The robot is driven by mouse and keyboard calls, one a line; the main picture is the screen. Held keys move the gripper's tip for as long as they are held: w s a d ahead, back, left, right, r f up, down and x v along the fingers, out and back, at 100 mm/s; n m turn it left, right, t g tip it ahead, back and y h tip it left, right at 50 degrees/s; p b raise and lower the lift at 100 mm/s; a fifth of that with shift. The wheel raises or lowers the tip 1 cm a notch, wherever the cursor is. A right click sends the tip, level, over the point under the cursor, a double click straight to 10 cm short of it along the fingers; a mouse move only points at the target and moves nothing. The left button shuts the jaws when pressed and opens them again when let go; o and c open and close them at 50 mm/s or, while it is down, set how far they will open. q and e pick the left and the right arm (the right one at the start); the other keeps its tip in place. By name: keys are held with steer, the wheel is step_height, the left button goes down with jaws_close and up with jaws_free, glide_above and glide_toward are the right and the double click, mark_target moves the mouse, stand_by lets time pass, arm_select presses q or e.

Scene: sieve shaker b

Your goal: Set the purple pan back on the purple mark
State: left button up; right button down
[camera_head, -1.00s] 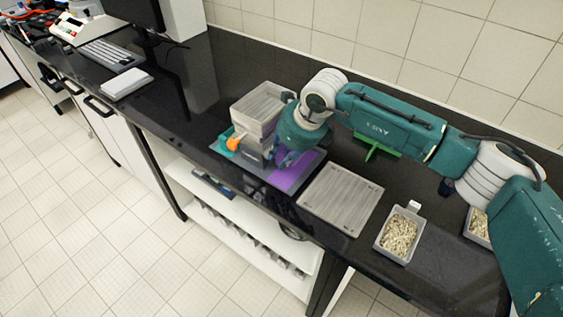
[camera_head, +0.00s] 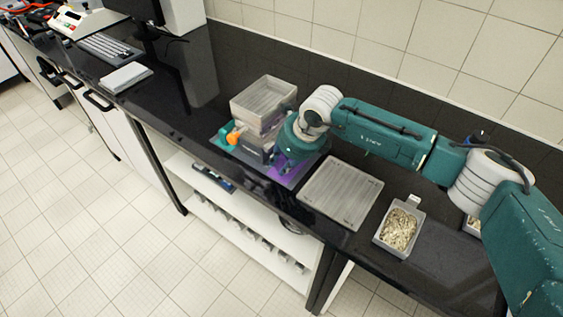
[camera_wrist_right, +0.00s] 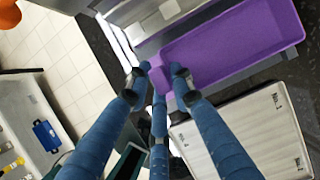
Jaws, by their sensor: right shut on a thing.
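The purple pan (camera_wrist_right: 235,42) is a shallow rectangular tray with a raised rim and a small tab; its inside looks empty. My right gripper (camera_wrist_right: 160,77) is shut on the tab at the pan's near-left end. In the head view my right gripper (camera_head: 281,164) is low beside the grey box stack. Purple shows around its fingers, but I cannot tell pan from mark there. I cannot tell whether the pan touches the surface below. My left gripper is not in view.
The grey box stack (camera_head: 263,101), with an orange knob (camera_head: 233,138), stands just left of the gripper. A flat grey plate (camera_head: 341,193) lies close on the right. A scoop-like tray of pale pieces (camera_head: 398,228) stands further right, near the black counter's front edge.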

steer(key=c, duration=1.5)
jaws_free()
steer(key=shift+r+p, duration=0.4)
steer(key=shift+p, duration=0.1)
steer(key=shift+r+p, duration=0.45)
steer(key=shift+p, duration=0.1)
steer(key=shift+s+d+r+b, duration=0.1)
steer(key=shift+d+r+b, duration=0.3)
steer(key=shift+b, duration=0.35)
steer(key=b+v, duration=0.2)
steer(key=v, duration=0.8)
steer(key=shift+s+a+r+b, duration=0.15)
steer(key=shift+s+r+b, duration=0.1)
steer(key=shift+b, duration=0.15)
